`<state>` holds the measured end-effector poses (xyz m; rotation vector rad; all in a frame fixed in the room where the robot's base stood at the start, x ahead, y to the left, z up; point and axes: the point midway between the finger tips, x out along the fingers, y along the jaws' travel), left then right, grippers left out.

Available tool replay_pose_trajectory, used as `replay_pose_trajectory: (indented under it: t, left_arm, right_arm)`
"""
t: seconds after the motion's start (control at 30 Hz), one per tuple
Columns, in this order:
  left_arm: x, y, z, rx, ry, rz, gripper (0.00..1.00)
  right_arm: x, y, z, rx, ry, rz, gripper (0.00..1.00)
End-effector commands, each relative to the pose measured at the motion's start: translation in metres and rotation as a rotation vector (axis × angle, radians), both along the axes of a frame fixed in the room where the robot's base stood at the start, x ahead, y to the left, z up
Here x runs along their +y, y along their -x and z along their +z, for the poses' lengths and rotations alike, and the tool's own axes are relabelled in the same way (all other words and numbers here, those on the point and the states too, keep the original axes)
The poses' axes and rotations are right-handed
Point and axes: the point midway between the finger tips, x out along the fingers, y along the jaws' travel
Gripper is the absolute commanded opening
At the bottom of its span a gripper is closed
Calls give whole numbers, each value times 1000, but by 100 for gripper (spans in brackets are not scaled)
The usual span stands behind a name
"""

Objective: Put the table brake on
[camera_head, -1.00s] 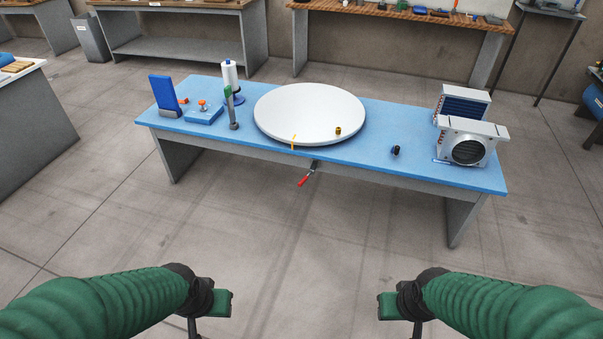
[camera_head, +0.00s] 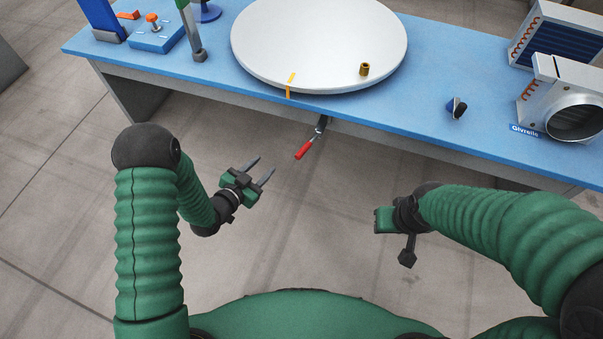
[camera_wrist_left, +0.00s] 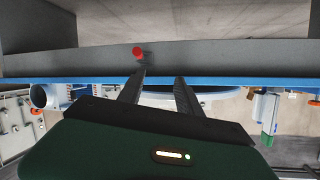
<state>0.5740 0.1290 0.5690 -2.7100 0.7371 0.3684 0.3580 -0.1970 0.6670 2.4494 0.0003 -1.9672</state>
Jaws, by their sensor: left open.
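The brake lever with a red handle (camera_head: 304,149) hangs from the front edge of the blue workbench (camera_head: 190,79), below the white round turntable (camera_head: 320,45). The handle slants down to the left. My left gripper (camera_head: 266,168) is open and empty, a short way left of and below the red handle, not touching it. In the left wrist view the red handle (camera_wrist_left: 137,51) shows end-on just beyond the tip of the left-hand finger. My right gripper (camera_head: 382,220) is at the lower right, away from the lever; its jaws cannot be made out.
On the bench are a small brass fitting (camera_head: 364,69) on the turntable, a dark blue knob-like part (camera_head: 457,107), a metal unit with a round duct (camera_head: 575,120), and an orange-knobbed blue box (camera_head: 155,35). The floor before the bench is clear.

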Motion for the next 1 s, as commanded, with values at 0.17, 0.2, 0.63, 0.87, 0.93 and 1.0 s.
replay_pose_trajectory:
  t: [0.17, 0.2, 0.63, 0.87, 0.93, 1.0]
  left_arm:
    - [-20, 25, -76, -198, 162, -82, 41]
    - [-21, 28, -78, -223, 183, -89, 41]
    - [-65, -32, -78, -254, 207, -97, 41]
    - [-98, -80, -78, -252, 208, -96, 41]
    - [-105, -91, -78, -251, 207, -95, 41]
    - [-111, -100, -78, -249, 207, -95, 41]
  right_arm:
    - [0, 1, -68, -1, 0, 0, 36]
    - [0, 1, -70, -1, 0, 0, 36]
    - [0, 1, -97, -2, 0, 0, 36]
    - [0, 1, -119, -1, 0, 0, 36]
    - [0, 1, -124, -1, 0, 0, 36]
    - [0, 1, -127, -1, 0, 0, 36]
